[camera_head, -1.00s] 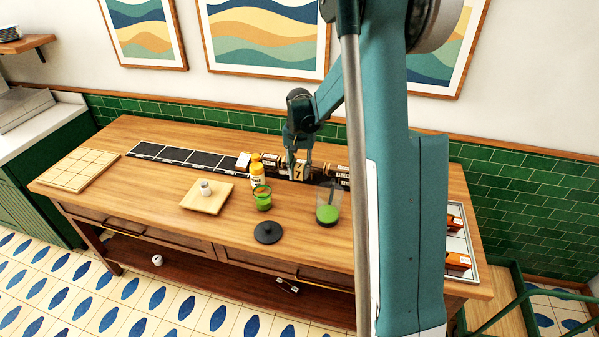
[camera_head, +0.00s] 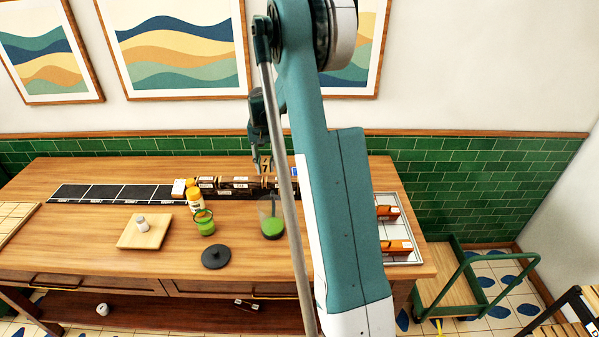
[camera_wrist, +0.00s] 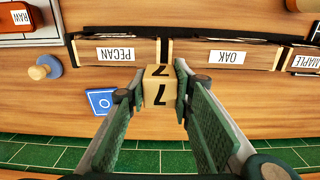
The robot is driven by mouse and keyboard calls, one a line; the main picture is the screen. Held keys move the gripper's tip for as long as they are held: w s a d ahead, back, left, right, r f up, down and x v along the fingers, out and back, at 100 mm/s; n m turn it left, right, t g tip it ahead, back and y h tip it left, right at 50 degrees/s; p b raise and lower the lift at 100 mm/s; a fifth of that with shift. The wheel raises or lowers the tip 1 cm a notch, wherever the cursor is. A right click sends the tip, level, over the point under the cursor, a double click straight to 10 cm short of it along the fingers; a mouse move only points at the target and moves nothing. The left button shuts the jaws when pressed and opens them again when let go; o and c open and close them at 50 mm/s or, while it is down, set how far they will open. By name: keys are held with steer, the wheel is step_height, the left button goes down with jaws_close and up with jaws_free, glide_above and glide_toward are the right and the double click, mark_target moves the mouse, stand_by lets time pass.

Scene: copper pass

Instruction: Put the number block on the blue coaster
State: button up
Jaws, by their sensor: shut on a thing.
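The number block (camera_head: 265,164) is a tan cube with a black 7 on its faces. My gripper (camera_head: 262,150) is shut on it and holds it above the back of the table; the block (camera_wrist: 159,88) also shows between the fingertips in the wrist view. A small blue square with a white ring mark (camera_wrist: 101,101), which looks like the blue coaster, lies on the table beside the left finger in the wrist view. It is apart from the block. In the head view only a blue sliver (camera_head: 294,172) shows beside my arm.
Labelled wood boxes, PECAN (camera_wrist: 117,53) and OAK (camera_wrist: 225,57), stand in a row by the block. A blue disc with a wooden knob (camera_wrist: 45,68) lies near the coaster.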

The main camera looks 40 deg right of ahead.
steer(key=s+d+p, duration=0.1)
steer(key=d, duration=1.7)
steer(key=shift+s+d+r, duration=0.2)
steer(key=shift+s+d, duration=0.1)
steer(key=shift+d, duration=0.1)
steer(key=shift+f, duration=0.1)
steer(key=shift+f, duration=3.05)
steer(key=shift+f, duration=0.15)
steer(key=shift+f+p, duration=0.35)
steer(key=shift+f, duration=1.4)
steer(key=shift+f, duration=0.15)
steer(key=o, duration=0.9)
